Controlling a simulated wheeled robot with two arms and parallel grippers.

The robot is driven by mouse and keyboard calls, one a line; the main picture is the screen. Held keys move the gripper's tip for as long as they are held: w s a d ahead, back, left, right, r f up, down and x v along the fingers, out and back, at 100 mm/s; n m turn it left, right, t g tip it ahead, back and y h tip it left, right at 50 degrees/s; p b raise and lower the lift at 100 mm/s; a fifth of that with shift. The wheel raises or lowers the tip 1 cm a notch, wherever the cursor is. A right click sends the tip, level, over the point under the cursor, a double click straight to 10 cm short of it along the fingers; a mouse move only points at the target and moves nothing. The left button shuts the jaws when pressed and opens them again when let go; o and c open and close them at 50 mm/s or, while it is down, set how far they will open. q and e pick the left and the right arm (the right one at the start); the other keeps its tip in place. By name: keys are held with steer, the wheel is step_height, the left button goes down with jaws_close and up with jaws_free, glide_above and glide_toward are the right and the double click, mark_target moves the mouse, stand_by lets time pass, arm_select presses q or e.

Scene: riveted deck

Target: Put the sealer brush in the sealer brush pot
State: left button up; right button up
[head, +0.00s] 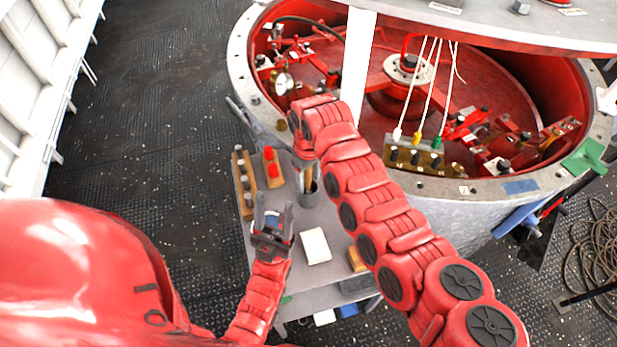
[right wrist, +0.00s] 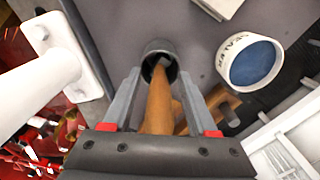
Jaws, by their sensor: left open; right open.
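The sealer brush has a wooden handle (right wrist: 160,100) that stands tilted in the dark round pot (right wrist: 150,47), its lower end hidden inside the pot. In the head view the pot (head: 310,196) stands on the small grey table, with the handle (head: 308,178) rising from it. My right gripper (right wrist: 165,97) is open, with its fingers on either side of the handle, above the pot. My left gripper (head: 273,205) is open over the table, left of the pot. A white tin marked SEALER (right wrist: 225,62) with a blue top is beside the pot in the right wrist view.
On the grey table (head: 290,280) are a white block (head: 315,246), a wooden block with red knobs (head: 270,168) and a wooden rack with dark knobs (head: 239,185). A big round red-lined housing (head: 470,80) stands behind. A white post (head: 358,60) rises close to my right arm.

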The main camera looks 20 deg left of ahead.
step_height(320, 180, up, 12)
steer(key=shift+r+p, duration=0.15)
steer(key=shift+p, duration=0.55)
